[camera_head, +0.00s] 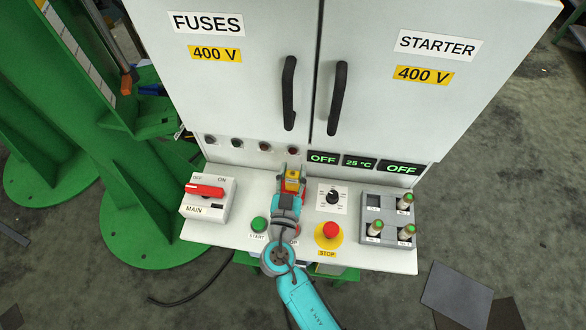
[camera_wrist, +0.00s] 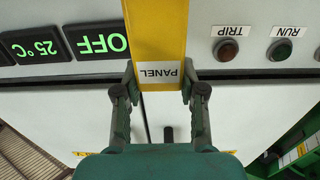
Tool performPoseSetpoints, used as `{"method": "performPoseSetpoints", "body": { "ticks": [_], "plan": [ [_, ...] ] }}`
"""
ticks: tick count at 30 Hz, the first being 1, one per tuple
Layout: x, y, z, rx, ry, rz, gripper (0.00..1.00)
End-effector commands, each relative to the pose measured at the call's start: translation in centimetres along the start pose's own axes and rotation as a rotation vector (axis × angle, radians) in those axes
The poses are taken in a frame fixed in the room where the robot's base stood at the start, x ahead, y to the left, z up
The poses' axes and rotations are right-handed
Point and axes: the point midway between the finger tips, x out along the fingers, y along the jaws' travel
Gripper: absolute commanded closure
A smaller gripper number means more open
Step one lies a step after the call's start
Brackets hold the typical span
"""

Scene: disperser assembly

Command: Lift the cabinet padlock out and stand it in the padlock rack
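The yellow padlock (camera_wrist: 160,30), with a white label reading PANEL upside down, fills the space between my fingers in the wrist view. My gripper (camera_wrist: 158,85) has a fingertip against each side of it and looks shut on it. In the head view my gripper (camera_head: 291,190) is above the console in front of the cabinet doors, with the yellow padlock (camera_head: 292,175) at its tip. The shackle is not clear in either view. I cannot make out a padlock rack for certain.
A grey block (camera_head: 368,228) at the console's right holds several green-topped cylinders. A red-handled main switch (camera_head: 206,191) is at the left. The start button (camera_head: 260,224), stop button (camera_head: 330,231) and dial (camera_head: 333,197) stand near my arm. Door handles (camera_head: 337,98) project above.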

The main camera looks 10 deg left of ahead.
Motion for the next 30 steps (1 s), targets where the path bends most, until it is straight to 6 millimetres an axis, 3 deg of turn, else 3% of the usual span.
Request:
{"method": "performPoseSetpoints", "body": {
  "ticks": [1,3,4,16,20,30],
  "plan": [
    [0.0,0.0,0.1,0.0,-0.002,0.0,0.5],
    [0.0,0.0,0.1,0.0,-0.002,0.0,0.33],
    [0.0,0.0,0.1,0.0,-0.002,0.0,0.31],
    [-0.7,0.0,0.2,-0.002,-0.004,0.0,0.31],
    [-2.5,-0.1,0.2,-0.002,-0.004,-0.003,0.31],
    [-9.1,-0.1,0.1,-0.001,-0.003,-0.005,0.31]
  ]
}}
